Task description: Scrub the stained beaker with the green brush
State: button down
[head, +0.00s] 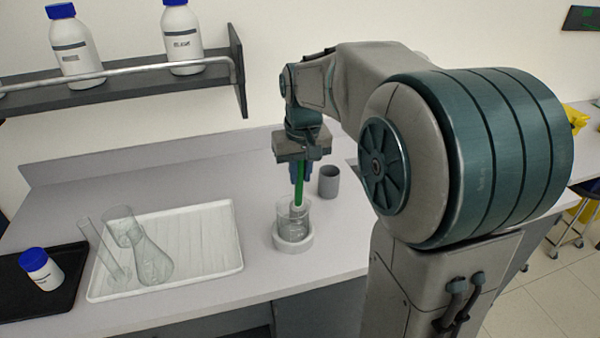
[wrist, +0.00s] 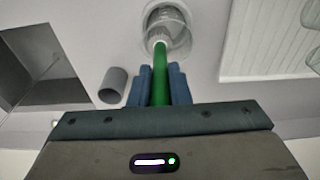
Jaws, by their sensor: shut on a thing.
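The green brush (head: 299,182) hangs upright from my gripper (head: 299,172), which is shut on its handle. The beaker (head: 292,217) is clear glass and stands upright in a round white holder (head: 293,241) on the bench. The brush's pale head is at the beaker's mouth and seems to reach inside it. In the wrist view the green handle (wrist: 160,82) runs between the blue fingers (wrist: 158,88) toward the beaker (wrist: 166,22). How deep the bristles sit, and any stain on the glass, I cannot make out.
A grey cup (head: 329,182) stands just right of the beaker. A white draining tray (head: 222,262) at left holds a flask (head: 152,262) and other glassware. A black tray (head: 62,300) holds a white bottle (head: 42,268). A shelf (head: 120,85) with bottles hangs above.

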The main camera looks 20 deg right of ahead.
aim_at(300, 184)
jog(key=shift+f+b, duration=1.55)
jog(key=shift+f, duration=0.3)
jog(key=shift+s+a+r, duration=0.1)
jog(key=shift+s+a, duration=0.25)
jog(key=shift+a, duration=0.3)
